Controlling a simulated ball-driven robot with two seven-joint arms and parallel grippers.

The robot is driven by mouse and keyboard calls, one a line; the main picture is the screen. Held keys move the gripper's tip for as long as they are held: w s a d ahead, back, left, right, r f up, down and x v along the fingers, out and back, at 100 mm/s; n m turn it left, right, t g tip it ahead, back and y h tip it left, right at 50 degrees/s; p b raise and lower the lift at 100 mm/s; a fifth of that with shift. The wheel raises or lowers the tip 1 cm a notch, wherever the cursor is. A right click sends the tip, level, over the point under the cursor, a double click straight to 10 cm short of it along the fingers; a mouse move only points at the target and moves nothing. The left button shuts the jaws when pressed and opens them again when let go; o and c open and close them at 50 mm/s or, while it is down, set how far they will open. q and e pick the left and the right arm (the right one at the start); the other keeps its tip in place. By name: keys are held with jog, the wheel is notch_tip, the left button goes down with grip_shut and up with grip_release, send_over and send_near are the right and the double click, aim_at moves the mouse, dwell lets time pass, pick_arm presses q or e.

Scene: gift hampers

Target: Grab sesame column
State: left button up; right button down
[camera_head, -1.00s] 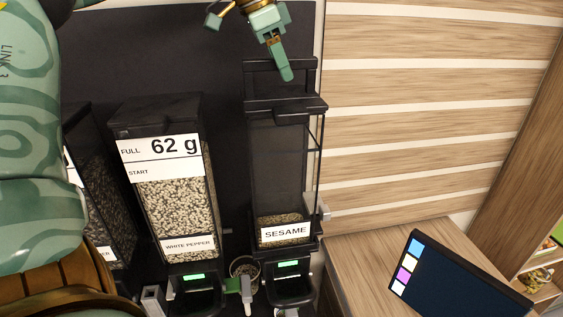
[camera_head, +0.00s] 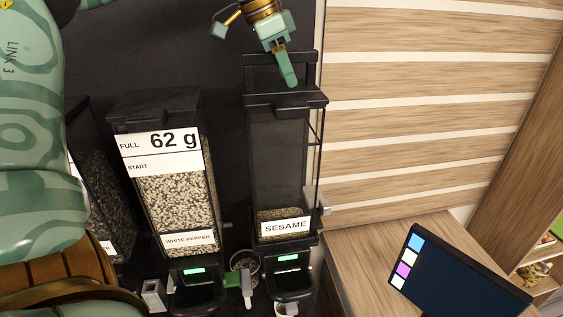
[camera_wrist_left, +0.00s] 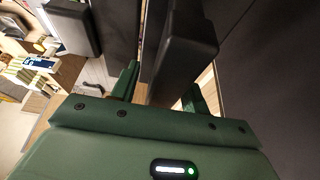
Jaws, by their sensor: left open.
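The sesame column (camera_head: 278,165) is a tall dark clear-walled dispenser with a white SESAME label. A low layer of seeds lies at its bottom, and it stands upright in the head view. My left gripper (camera_head: 286,66) is at its top, with one green finger visible pointing down by the dark lid and rear frame. In the left wrist view its two fingers (camera_wrist_left: 160,90) are apart, with a dark block (camera_wrist_left: 182,45) between them, likely part of the column's top. I cannot tell whether they touch it. My right gripper is not in view.
A white pepper column (camera_head: 172,200) marked 62 g stands to the left, with another dark column (camera_head: 98,190) beyond it. A small cup (camera_head: 245,265) sits between the dispenser bases. A dark screen (camera_head: 455,275) stands on the wooden counter at right. A slatted wall is behind.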

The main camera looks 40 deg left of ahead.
pick_arm(q)
jog(key=shift+s, duration=0.1)
jog(key=shift+c, duration=0.3)
grip_shut()
jog(key=shift+r, duration=0.1)
